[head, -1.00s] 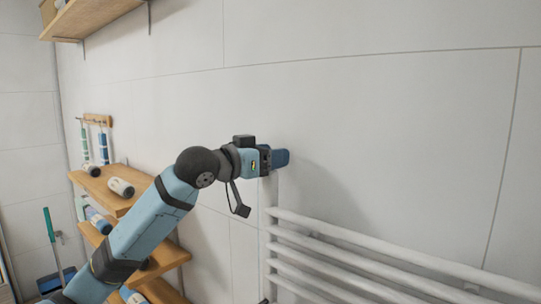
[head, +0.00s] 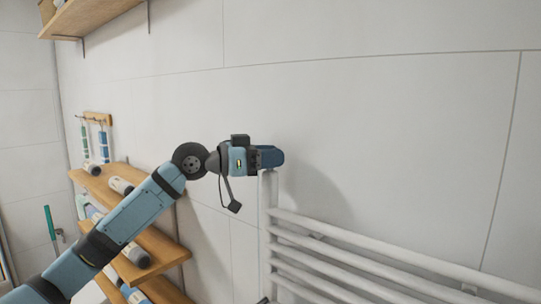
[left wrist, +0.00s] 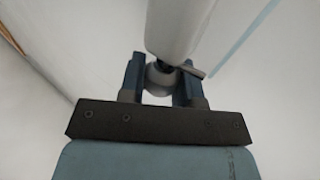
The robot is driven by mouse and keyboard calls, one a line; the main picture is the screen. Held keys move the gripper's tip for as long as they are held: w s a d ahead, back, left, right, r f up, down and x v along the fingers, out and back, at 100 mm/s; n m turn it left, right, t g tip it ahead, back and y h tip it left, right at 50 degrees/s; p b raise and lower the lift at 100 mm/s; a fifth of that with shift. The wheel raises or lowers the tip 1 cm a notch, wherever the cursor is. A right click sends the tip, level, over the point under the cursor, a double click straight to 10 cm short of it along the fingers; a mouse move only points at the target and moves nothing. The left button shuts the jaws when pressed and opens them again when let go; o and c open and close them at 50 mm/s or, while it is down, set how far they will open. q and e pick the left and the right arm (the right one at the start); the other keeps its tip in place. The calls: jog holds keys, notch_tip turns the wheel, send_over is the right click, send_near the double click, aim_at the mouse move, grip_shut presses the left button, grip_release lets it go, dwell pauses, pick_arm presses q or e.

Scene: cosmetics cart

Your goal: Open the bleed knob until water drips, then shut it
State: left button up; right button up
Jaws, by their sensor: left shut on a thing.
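The white radiator (head: 268,235) stands against the wall, and my left gripper (head: 270,158) is at the top of its left upright. In the left wrist view the gripper (left wrist: 165,80) has its two blue fingers on either side of a small pale round knob (left wrist: 158,78) and is shut on it. The white radiator upright (left wrist: 180,25) runs away from the knob, with a small grey stub (left wrist: 192,70) at its side. In the head view the knob is hidden by the gripper. No water drops show. My right gripper is not in view.
A wooden shelf unit (head: 150,240) with several bottles stands to the left, behind my left arm. Another wooden shelf (head: 95,18) hangs at the upper left. The tiled wall above and right of the radiator is bare.

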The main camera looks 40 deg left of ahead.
pick_arm(q)
jog(key=m+g+h+b, duration=0.3)
jog(key=m+g+h, duration=0.1)
jog(key=g, duration=0.1)
jog(key=shift+f+h, duration=0.1)
jog(key=shift+h, duration=0.2)
jog(key=shift+m+g+h+b, duration=0.75)
jog(key=shift+m+g, duration=1.15)
jog(key=shift+g, duration=1.2)
jog(key=o, duration=0.9)
jog(key=a+b, duration=0.1)
jog(key=a, duration=0.3)
jog(key=s+a+b, duration=0.1)
jog(key=a, duration=0.4)
jog(key=s+a, duration=0.1)
jog(key=a, duration=0.3)
jog(key=shift+s+a+b, duration=0.2)
jog(key=shift+a+b, duration=0.1)
jog(key=shift+b, duration=0.1)
